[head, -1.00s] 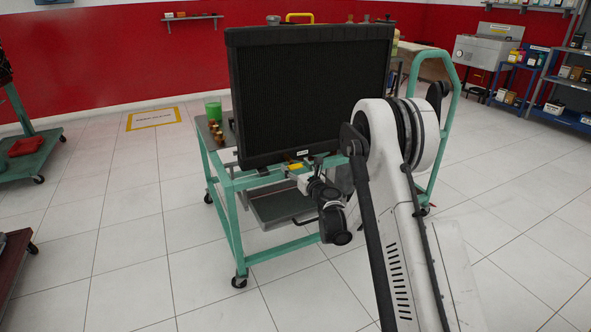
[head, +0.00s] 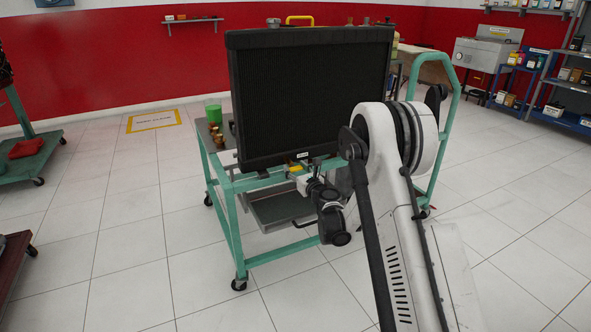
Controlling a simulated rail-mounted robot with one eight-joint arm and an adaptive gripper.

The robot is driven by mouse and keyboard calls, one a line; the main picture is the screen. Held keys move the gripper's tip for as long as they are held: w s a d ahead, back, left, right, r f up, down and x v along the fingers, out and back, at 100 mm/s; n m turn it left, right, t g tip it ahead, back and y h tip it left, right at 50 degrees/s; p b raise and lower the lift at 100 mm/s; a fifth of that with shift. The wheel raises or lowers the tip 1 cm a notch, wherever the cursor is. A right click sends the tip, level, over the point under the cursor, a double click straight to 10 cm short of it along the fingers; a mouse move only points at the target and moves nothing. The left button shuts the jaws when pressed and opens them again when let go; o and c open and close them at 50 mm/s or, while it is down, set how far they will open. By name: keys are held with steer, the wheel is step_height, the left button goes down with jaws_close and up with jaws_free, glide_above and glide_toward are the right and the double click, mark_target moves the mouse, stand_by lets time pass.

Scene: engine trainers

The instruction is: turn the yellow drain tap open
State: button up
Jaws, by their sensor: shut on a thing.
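The yellow drain tap (head: 295,168) shows as a small yellow patch just under the lower edge of the black radiator (head: 310,95). My gripper (head: 301,175) is at the tap, below the radiator's bottom edge, and is shut on it. My wrist hides part of the tap and the fingertips. The tap's exact angle is too small to tell. The radiator stands upright on the green wheeled trolley (head: 232,228).
A grey drip tray (head: 272,210) sits under the radiator within the trolley frame. A green cup (head: 213,112) and brass fittings (head: 216,137) stand on the trolley's left side.

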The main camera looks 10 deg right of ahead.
steer(key=n, duration=0.8)
steer(key=shift+a+n, duration=0.15)
steer(key=shift+n, duration=0.15)
steer(key=n, duration=0.4)
steer(key=shift+f, duration=0.15)
steer(key=shift+n, duration=2.5)
steer(key=o, duration=1.2)
steer(key=shift+c, duration=0.2)
steer(key=shift+s, duration=0.1)
